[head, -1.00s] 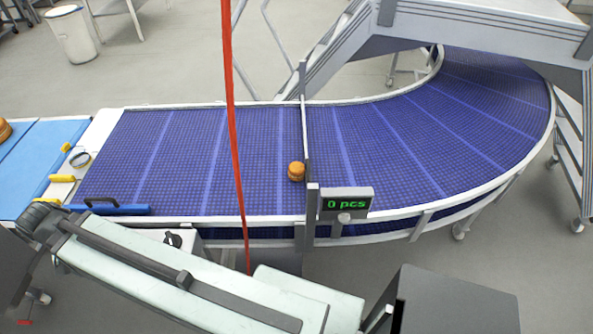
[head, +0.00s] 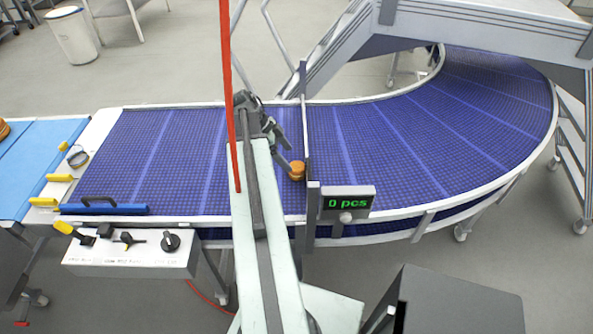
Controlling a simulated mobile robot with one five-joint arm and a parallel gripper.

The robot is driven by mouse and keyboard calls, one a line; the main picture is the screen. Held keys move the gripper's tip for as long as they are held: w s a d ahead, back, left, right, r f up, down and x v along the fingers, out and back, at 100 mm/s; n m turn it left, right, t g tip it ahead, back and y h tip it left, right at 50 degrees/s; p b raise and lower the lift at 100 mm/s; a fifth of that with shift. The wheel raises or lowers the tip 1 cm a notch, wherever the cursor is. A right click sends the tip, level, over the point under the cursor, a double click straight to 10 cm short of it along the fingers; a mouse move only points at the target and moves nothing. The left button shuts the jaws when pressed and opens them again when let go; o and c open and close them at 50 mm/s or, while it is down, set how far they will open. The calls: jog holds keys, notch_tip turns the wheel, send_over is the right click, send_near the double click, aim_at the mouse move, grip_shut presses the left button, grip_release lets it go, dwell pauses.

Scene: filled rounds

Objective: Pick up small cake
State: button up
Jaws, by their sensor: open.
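The small cake (head: 297,171) is a round, orange-brown piece on the blue conveyor belt (head: 180,160), just left of the upright post of the counter. My arm reaches out over the belt from the bottom of the picture. My gripper (head: 284,161) is low at the cake's left side, with its jaws open. It looks close to the cake, but I cannot tell whether it touches. The arm hides part of the belt left of the cake.
The counter display (head: 347,203) reads "0 pcs" beside the belt's near rail. A control box (head: 130,252) stands at front left. Another brown cake (head: 4,130) shows on the light blue belt (head: 35,165).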

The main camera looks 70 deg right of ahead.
aim_at(295, 165)
jog(key=b+x, duration=0.6)
jog(key=x, duration=0.1)
jog(key=shift+w+a+f+b, duration=0.1)
jog(key=shift+w+f+b, duration=0.05)
jog(key=shift+f+b, duration=0.15)
jog(key=shift+s+f, duration=0.2)
jog(key=shift+r, duration=0.15)
jog(key=c, duration=0.9)
